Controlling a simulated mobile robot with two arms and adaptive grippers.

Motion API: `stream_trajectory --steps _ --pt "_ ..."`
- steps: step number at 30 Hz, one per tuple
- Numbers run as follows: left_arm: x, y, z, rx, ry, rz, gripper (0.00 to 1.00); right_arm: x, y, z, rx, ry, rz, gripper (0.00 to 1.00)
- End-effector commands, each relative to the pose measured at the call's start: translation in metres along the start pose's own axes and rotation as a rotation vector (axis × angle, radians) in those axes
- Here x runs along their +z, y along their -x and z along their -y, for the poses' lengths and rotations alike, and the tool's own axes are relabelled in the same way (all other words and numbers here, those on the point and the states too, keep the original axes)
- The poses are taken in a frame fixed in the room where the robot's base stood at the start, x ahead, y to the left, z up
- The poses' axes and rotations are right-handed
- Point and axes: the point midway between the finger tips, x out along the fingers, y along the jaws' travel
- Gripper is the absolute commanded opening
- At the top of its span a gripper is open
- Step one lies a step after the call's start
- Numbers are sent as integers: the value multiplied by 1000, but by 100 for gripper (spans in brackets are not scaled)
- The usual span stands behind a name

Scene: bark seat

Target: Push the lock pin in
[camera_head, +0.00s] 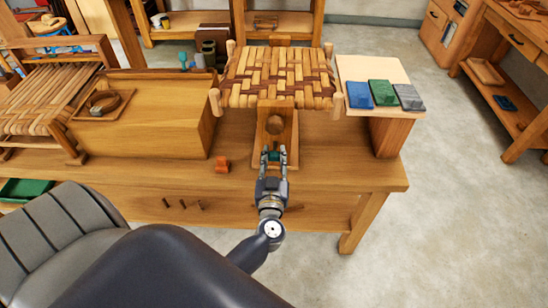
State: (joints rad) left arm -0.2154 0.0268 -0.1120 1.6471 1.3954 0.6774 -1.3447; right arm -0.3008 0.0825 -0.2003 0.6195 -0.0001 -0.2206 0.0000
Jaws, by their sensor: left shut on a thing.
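My left gripper (273,163) is in front of the stand's base, fingers pointing away from me. It is shut on a small dark green piece (273,155) low on the stand. The piece is mostly hidden between the fingers, and I cannot tell whether it is the lock pin or how deep it sits. My right gripper is not in view.
A wooden box (150,135) stands left. Bench top right of the stand is clear.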

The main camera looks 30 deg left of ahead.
Motion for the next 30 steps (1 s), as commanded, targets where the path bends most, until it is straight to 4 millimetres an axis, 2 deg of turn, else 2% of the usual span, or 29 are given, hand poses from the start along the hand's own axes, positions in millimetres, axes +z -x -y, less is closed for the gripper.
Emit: stream_trajectory --steps 7,17,18,20,21,30 --pt "-3 -23 0 0 -1 0 0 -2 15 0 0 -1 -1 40" --pt "-2 -27 0 0 1 -2 0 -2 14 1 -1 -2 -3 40" --pt "-2 -27 0 0 1 -3 32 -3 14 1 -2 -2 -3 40" --pt "-2 -27 0 0 1 -3 46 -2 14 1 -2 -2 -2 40" --pt "-2 -27 0 0 1 -2 48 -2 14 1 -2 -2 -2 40" --pt "0 -25 0 1 0 0 48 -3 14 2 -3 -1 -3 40"
